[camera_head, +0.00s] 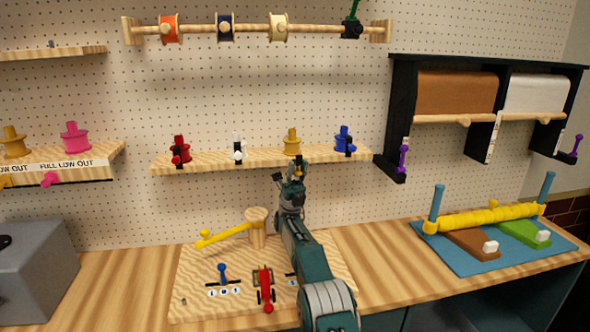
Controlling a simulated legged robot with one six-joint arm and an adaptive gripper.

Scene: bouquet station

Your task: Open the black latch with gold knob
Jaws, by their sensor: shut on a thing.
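A gold spool-shaped knob (292,142) stands on the middle wooden shelf, right of centre, in the head view. My gripper (297,168) reaches up to the shelf's front edge just below it. It is shut on a small dark part with a gold tip, which appears to be the black latch with gold knob. The fingers hide most of this latch, so its angle cannot be told.
Red (180,150), white (238,147) and blue (343,139) fittings stand along the same shelf (215,163). Below is a wooden board (200,290) with a yellow lever (228,235) and a red latch (265,288). A black rack (400,110) stands right.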

